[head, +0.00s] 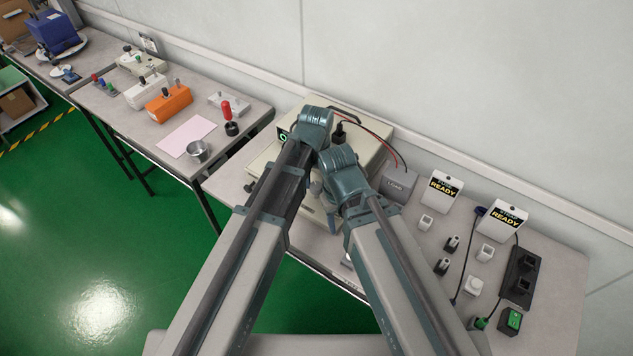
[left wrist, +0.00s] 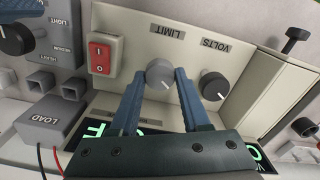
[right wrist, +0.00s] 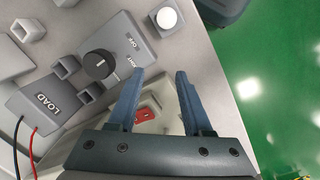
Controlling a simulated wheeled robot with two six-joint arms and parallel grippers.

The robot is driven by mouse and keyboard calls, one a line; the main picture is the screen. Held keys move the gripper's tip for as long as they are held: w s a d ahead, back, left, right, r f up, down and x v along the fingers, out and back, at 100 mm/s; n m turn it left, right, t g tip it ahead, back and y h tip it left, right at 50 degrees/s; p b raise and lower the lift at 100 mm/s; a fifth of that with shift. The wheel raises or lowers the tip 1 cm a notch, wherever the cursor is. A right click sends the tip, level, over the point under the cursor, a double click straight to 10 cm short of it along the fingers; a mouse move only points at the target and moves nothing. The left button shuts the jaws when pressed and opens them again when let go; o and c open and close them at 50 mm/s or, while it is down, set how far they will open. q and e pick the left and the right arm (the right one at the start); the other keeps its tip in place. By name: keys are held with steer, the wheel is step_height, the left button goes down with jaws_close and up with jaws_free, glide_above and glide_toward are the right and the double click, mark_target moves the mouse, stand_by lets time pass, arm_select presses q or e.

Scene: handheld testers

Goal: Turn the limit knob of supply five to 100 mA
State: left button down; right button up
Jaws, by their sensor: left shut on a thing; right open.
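The supply is a cream box (head: 376,142) at the back of the bench in the head view, partly hidden by my arms. In the left wrist view its face shows upside down, with the grey limit knob (left wrist: 158,72) under the LIMIT label. My left gripper (left wrist: 162,76) is shut on this knob, one finger on each side. A pale mark on the knob points to the lower right in that view. The black volts knob (left wrist: 213,86) is beside it. The green displays are partly hidden and unreadable. My right gripper (right wrist: 160,74) is open and empty.
A red switch (left wrist: 102,53) is on the supply's face. A grey LOAD box (right wrist: 50,98) and a grey box with a black knob (right wrist: 98,64) stand close by. Signs marked READY (head: 440,187) and small sockets occupy the bench's right side. Green floor is clear in front.

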mark_target(316, 186)
arm_select(q)
steer(key=n, duration=0.6)
steer(key=shift+n, duration=0.3)
steer(key=n, duration=0.6)
steer(key=shift+a, duration=0.1)
steer(key=shift+n, duration=0.5)
steer(key=shift+c, duration=1.9)
jaws_free()
steer(key=shift+r, duration=0.1)
step_height(316, 186, up, 14)
steer(key=p, duration=1.3)
steer(key=shift+p, duration=0.4)
arm_select(e)
step_height(316, 186, up, 14)
